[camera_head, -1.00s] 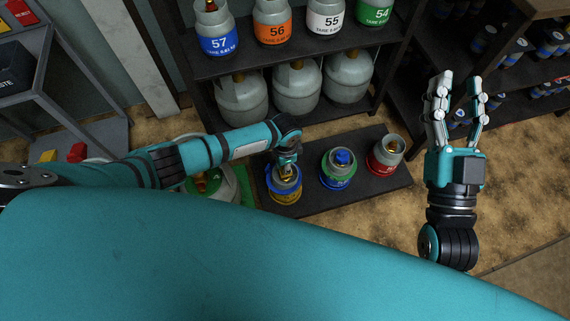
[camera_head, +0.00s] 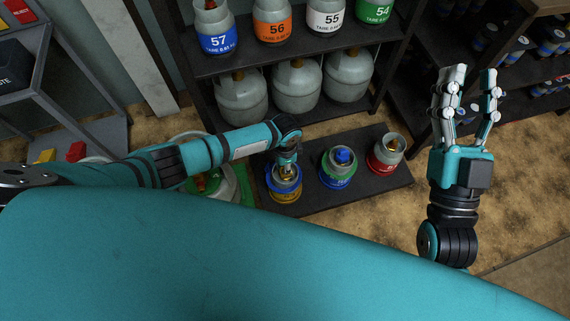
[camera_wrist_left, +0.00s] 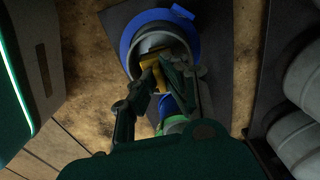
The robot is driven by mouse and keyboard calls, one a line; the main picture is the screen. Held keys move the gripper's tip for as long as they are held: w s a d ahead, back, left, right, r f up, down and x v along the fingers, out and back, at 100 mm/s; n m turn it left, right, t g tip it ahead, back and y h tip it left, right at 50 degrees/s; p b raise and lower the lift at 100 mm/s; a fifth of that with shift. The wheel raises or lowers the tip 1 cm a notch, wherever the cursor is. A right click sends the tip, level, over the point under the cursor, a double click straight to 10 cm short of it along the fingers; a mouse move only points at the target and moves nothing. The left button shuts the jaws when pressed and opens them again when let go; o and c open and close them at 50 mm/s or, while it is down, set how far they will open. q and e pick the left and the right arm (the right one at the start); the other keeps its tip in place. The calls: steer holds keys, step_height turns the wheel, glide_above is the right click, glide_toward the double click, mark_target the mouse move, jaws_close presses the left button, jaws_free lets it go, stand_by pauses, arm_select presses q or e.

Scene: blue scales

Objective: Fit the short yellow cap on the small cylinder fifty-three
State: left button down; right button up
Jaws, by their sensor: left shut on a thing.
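The small cylinder with a yellow band (camera_head: 285,193) stands at the left of the low dark shelf, in a blue ring. Its number is not readable. My left gripper (camera_head: 287,168) reaches down into its top collar. In the left wrist view, my left gripper (camera_wrist_left: 163,88) is shut on a short yellow piece, seemingly the yellow cap (camera_wrist_left: 152,62), inside the collar of the cylinder (camera_wrist_left: 137,50). The fingers partly hide the piece, so I cannot tell whether it sits on the valve. My right gripper (camera_head: 470,88) is open and empty, fingers pointing up, right of the shelf.
A green-banded cylinder with a blue cap (camera_head: 338,168) and a red-banded cylinder (camera_head: 386,155) stand along the low shelf (camera_head: 318,205). Racks with numbered cylinders (camera_head: 277,28) and large grey cylinders (camera_head: 295,85) stand behind. The floor right of the shelf is clear.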

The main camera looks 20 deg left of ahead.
arm_select(q)
steer(key=shift+f, duration=0.15)
steer(key=c, duration=1.3)
jaws_free()
steer(key=shift+c, duration=0.2)
step_height(320, 180, up, 12)
arm_select(e)
steer(key=shift+s+r+t, duration=0.25)
steer(key=shift+t, duration=0.05)
arm_select(q)
steer(key=shift+d, duration=0.1)
